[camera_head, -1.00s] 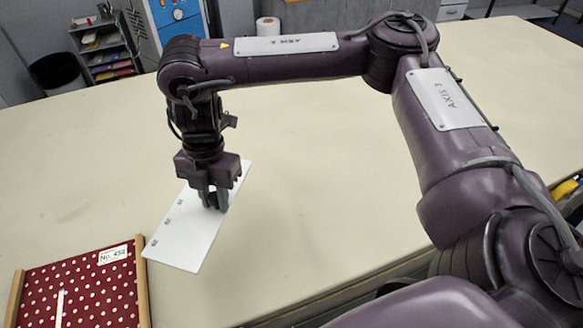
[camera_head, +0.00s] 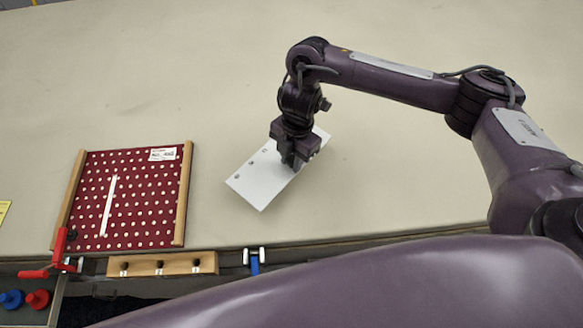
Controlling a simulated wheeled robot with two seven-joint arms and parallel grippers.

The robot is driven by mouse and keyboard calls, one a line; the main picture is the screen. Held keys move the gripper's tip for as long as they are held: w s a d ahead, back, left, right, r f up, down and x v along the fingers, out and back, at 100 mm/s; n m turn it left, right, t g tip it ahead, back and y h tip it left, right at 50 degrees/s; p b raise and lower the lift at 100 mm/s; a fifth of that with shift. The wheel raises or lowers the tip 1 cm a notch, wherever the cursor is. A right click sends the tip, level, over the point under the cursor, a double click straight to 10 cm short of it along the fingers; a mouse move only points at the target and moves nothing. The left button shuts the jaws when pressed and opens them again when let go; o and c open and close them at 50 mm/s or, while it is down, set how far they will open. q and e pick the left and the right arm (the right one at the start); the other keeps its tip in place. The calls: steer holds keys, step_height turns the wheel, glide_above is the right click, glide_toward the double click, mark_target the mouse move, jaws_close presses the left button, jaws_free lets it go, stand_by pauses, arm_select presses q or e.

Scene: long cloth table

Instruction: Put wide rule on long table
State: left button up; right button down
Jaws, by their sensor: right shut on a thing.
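The wide rule is a flat white plate (camera_head: 262,184) with a few small dark marks, seen in the head view right of the middle-left of the table. My right gripper (camera_head: 293,163) is shut on it near its upper right part; the fingers hide part of the plate. The plate lies slanted at or just above the cloth; I cannot tell if it touches. The long table (camera_head: 400,190) has a pale beige cloth top. My left gripper is not in view.
A red dotted board (camera_head: 140,215) with wooden side rails and a thin white strip (camera_head: 108,206) lies at the left. A red clamp (camera_head: 58,253), a wooden peg rail (camera_head: 162,264) and a blue clamp (camera_head: 254,259) sit along the front edge. The table beyond is clear.

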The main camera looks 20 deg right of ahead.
mark_target(291, 169)
steer(key=shift+a+f, duration=0.1)
steer(key=shift+f, duration=2.25)
steer(key=shift+f, duration=0.1)
steer(key=c, duration=1.2)
jaws_free()
steer(key=r, duration=0.4)
steer(key=d+r, duration=0.1)
steer(key=r, duration=0.3)
steer(key=w+r, duration=0.1)
steer(key=r, duration=0.3)
steer(key=shift+d, duration=0.3)
